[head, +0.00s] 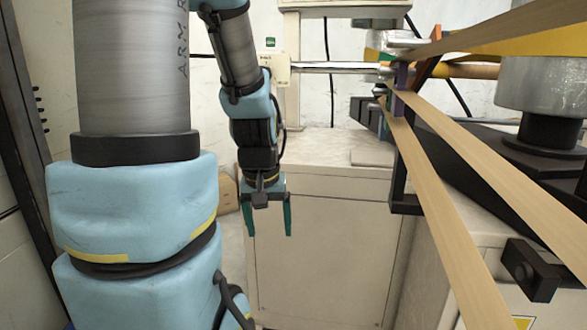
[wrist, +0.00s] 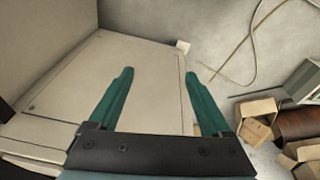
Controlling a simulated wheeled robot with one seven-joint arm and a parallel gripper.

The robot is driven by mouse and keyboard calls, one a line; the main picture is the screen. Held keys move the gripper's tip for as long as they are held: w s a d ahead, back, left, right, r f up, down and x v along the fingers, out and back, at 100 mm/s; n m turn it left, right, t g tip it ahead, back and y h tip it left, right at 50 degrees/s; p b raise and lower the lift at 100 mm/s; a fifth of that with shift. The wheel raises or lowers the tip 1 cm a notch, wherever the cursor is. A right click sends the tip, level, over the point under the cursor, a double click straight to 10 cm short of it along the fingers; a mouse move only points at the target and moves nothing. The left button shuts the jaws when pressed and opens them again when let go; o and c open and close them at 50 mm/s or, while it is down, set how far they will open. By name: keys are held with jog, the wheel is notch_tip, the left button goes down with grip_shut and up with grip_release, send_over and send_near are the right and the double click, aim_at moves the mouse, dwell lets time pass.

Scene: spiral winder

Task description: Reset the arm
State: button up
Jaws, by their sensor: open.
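My arm, blue and grey, fills the left of the head view. My gripper (head: 269,222) hangs pointing down in front of the pale machine cabinet, with its two green fingers apart and nothing between them. In the wrist view my gripper (wrist: 160,100) is also open and empty. Its fingers show against the pale cabinet panel (wrist: 85,75) and the grey floor. No object touches the fingers in either view.
Tan paper strips (head: 440,205) run diagonally across the right, near a metal roller (head: 540,85) and a horizontal rod (head: 330,68). The cabinet (head: 320,235) stands behind my gripper. Cardboard boxes (wrist: 257,118) and a loose cable (wrist: 253,45) lie on the floor.

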jog(key=s+a+f, duration=0.2)
jog(key=s, duration=0.2)
jog(key=w+p+v, duration=0.2)
jog(key=p+v, duration=0.8)
jog(key=w+d+r+p+v, duration=0.1)
jog(key=w+p+v, duration=0.1)
jog(key=p+v, duration=0.8)
jog(key=shift+w+d+m+g, duration=0.2)
jog(key=shift+w+m+g, duration=0.1)
jog(key=shift+m+g, duration=0.1)
